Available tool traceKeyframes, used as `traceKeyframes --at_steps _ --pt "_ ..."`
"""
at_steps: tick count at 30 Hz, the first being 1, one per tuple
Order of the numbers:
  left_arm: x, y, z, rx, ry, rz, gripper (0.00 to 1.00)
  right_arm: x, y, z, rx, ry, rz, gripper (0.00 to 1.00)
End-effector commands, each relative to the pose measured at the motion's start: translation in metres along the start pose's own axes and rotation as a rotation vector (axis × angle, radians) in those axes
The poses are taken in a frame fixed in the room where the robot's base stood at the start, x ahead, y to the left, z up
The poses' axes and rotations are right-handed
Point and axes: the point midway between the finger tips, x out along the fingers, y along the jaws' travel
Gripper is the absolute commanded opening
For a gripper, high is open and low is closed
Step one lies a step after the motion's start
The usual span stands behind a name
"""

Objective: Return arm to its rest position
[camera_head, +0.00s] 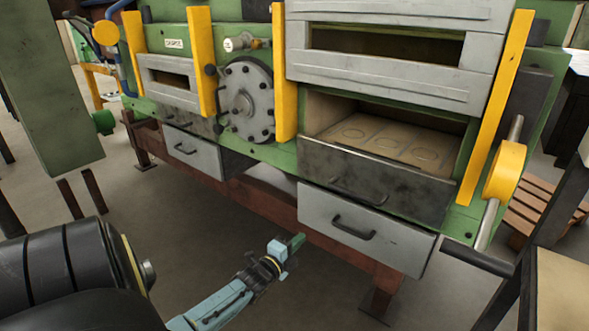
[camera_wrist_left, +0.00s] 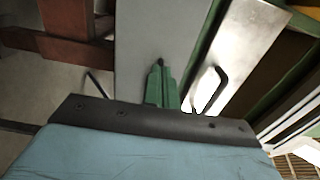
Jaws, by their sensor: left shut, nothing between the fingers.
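My left arm comes in from the bottom of the head view, light blue with a dark wrist. My left gripper (camera_head: 298,242) has green fingers that are shut and empty. It is in front of the furnace (camera_head: 284,150), low, near the grey lower drawer (camera_head: 368,232) and the red-brown base beam. In the left wrist view the shut green fingers (camera_wrist_left: 160,85) point at a grey panel, with a drawer handle (camera_wrist_left: 208,90) to their right. I cannot tell the exact gap to the furnace. My right gripper is not in view.
The furnace's right chamber (camera_head: 390,135) is open. A yellow hand wheel (camera_head: 504,170) with a lever sticks out at its right. A wooden pallet (camera_head: 540,205) and dark frame stand further right. A large black cylinder (camera_head: 70,265) is at the lower left. Floor before the furnace is clear.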

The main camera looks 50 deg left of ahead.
Motion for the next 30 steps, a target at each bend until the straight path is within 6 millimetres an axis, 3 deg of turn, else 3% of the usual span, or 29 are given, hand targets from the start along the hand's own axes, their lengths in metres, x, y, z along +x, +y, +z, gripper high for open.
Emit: traceKeyframes --at_steps 6,14,17,20,23,27,30 --pt "-0.014 0.000 0.000 -0.001 0.000 0.001 0.00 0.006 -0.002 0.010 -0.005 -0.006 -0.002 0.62" --pt "-0.015 0.001 -0.001 -0.002 0.000 0.002 0.00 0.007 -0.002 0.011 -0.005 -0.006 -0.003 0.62" --pt "-0.020 0.014 -0.006 -0.040 0.001 0.046 0.00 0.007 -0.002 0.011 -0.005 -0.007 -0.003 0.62" --pt "-0.036 0.050 -0.020 -0.153 -0.008 0.176 0.00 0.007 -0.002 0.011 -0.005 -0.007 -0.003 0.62" --pt "-0.068 0.105 -0.043 -0.326 -0.053 0.381 0.00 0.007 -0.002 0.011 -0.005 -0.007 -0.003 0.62" --pt "-0.136 0.179 -0.078 -0.571 -0.197 0.688 0.00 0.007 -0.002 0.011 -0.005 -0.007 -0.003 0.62" --pt "-0.190 0.219 -0.099 -0.705 -0.339 0.870 0.00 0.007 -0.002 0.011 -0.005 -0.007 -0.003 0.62"
